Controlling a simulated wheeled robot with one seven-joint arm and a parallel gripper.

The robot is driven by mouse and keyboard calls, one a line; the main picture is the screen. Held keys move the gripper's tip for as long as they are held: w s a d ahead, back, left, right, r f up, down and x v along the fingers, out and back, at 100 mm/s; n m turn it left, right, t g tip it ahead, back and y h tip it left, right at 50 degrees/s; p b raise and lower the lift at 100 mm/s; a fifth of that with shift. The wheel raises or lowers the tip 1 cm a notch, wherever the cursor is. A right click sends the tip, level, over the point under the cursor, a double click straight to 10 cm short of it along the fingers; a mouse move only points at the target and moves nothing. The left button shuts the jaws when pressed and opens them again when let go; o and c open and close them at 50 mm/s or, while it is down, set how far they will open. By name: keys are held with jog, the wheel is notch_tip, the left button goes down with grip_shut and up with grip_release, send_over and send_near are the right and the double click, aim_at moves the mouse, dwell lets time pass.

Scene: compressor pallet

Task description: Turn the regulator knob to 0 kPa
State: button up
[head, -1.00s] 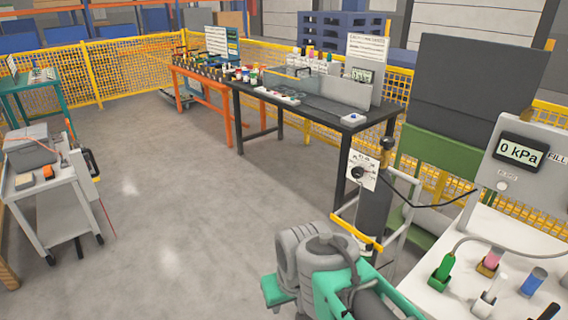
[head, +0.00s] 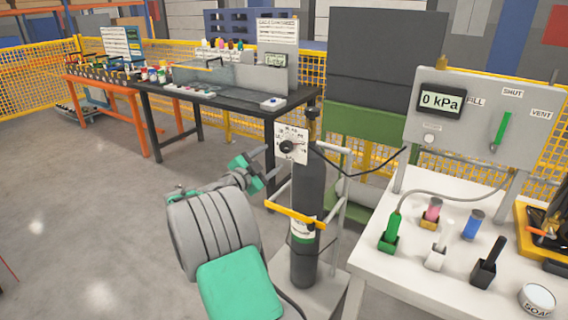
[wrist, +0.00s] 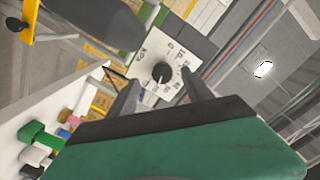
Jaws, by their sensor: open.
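The regulator knob (head: 287,147) is a small black dial on a white scale plate (head: 292,158), mounted at the top of a dark gas cylinder (head: 308,205). In the wrist view the knob (wrist: 162,73) lies ahead, between the fingertips as pictured, with printed marks around it. Its exact setting is too small to read. My gripper (head: 266,164) is open and empty just left of the plate; it also shows in the wrist view (wrist: 161,80), fingers spread. I cannot tell whether the fingers touch the knob. The panel display (head: 441,102) reads 0 kPa.
A yellow bar (head: 295,214) crosses the cylinder's cart. The white bench (head: 375,283) at right holds several colored fittings and a soap tin (head: 537,300). A black hose (head: 360,172) runs from the regulator toward the panel. A black table (head: 225,108) stands behind; floor at left is clear.

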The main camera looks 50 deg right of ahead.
aim_at(284, 149)
jog(key=shift+m+g+h, duration=0.3)
jog(key=d, duration=0.2)
jog(key=d+p, duration=0.1)
jog(key=d, duration=0.5)
jog(key=shift+w+d+r, duration=0.15)
jog(key=shift+d+r, duration=0.1)
jog(key=shift+r, duration=0.05)
jog(key=shift+c, duration=0.3)
grip_shut()
